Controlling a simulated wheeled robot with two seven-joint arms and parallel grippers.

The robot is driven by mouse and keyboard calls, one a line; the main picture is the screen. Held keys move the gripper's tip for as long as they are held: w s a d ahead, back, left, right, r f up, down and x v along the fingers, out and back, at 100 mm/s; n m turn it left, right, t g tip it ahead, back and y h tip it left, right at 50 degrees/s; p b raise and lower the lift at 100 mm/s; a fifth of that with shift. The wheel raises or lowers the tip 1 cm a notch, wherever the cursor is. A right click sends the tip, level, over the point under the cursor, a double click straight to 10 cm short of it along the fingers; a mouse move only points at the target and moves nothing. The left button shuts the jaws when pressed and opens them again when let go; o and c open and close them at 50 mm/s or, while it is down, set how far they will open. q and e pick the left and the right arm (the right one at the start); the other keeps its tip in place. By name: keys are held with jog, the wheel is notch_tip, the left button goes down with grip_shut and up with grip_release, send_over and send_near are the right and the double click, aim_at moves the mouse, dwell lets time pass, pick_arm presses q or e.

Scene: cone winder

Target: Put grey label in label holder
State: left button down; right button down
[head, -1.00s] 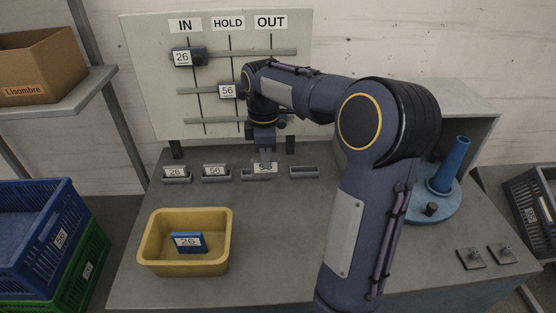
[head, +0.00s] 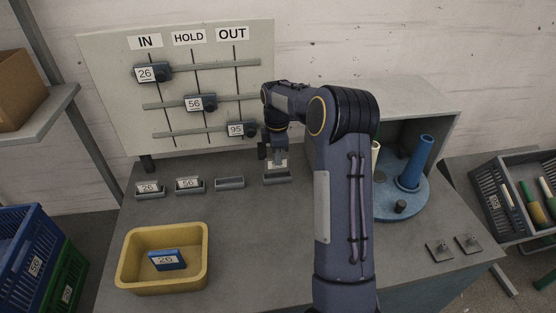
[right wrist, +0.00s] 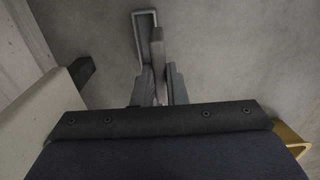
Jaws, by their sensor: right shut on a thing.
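My right gripper (head: 277,159) is shut on the grey label (head: 278,165), whose pale face shows just above the rightmost label holder (head: 278,179). In the right wrist view the label (right wrist: 157,47) stands edge-on between the fingers (right wrist: 158,82), overlapping the right side of the holder's outline (right wrist: 136,38). I cannot tell whether its lower edge touches the holder. The third holder (head: 230,183) is empty. The two left holders carry a 26 label (head: 150,187) and a 56 label (head: 188,183). My left gripper is out of view.
A board (head: 100,80) with IN, HOLD and OUT columns stands behind the holders. A yellow bin (head: 130,282) with a blue 26 label (head: 167,260) is at front left. A blue cone (head: 415,163) stands at right. The front middle of the table is clear.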

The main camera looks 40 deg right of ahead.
jog(key=shift+w+d+f+p, duration=0.15)
jog(key=shift+w+d+f, duration=0.1)
jog(key=shift+f, duration=0.65)
jog(key=shift+w+d+f+p, duration=0.15)
jog(key=shift+w+d+f, duration=0.1)
jog(key=shift+f, duration=0.65)
jog(key=shift+w+d+f+p, duration=0.15)
jog(key=shift+w+f, duration=0.1)
jog(key=shift+f, duration=0.65)
jog(key=shift+f, duration=0.1)
jog(key=shift+f, duration=0.15)
jog(key=c, duration=1.5)
grip_release()
jog(key=shift+o, duration=0.2)
